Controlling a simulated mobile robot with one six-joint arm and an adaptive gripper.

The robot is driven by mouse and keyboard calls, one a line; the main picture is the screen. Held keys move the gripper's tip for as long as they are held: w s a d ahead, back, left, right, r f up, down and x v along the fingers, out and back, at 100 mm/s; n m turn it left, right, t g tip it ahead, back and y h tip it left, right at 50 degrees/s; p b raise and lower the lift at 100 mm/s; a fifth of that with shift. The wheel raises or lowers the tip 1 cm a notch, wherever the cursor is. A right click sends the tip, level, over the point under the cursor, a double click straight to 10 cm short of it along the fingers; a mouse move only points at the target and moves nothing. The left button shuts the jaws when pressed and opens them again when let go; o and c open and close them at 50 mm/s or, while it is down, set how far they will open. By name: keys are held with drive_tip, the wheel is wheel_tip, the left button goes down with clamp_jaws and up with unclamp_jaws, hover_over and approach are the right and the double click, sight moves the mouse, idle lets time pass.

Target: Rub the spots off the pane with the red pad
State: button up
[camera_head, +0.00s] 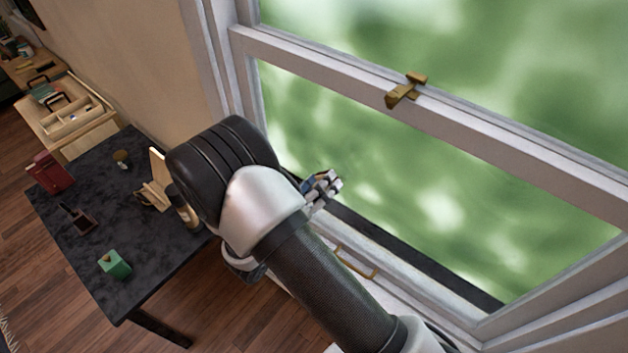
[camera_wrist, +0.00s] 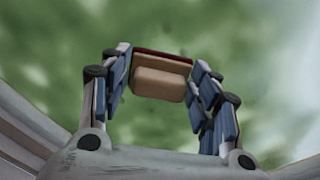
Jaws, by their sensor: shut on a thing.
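My gripper (camera_wrist: 160,85) is shut on the pad, which has a tan block (camera_wrist: 158,84) with a thin dark red layer (camera_wrist: 160,56) along its far side. In the wrist view the red side faces the window pane (camera_wrist: 240,40); I cannot tell whether it touches the glass. In the head view my gripper (camera_head: 322,188) is in front of the lower pane (camera_head: 430,190), near its lower left, and the pad is not clearly visible there. The panes show blurred green and pale patches; I cannot make out separate spots on the glass.
The white window frame (camera_head: 330,72) carries a brass latch (camera_head: 405,90), and a brass handle (camera_head: 356,262) is low on the sash. A dark table (camera_head: 165,245) at the left holds a green box (camera_head: 115,264), a red book (camera_head: 52,172) and a dark brush-like item (camera_head: 80,218). A wooden desk (camera_head: 75,125) stands behind.

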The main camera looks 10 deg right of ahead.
drive_tip(key=shift+s+d+p, duration=0.3)
drive_tip(key=shift+s+d, duration=1.2)
drive_tip(key=shift+d, duration=0.1)
drive_tip(key=v, duration=0.6)
drive_tip(key=shift+a, duration=0.15)
drive_tip(key=v, duration=0.2)
drive_tip(key=shift+s+a, duration=0.25)
drive_tip(key=shift+s, duration=0.05)
drive_tip(key=shift+f, duration=0.1)
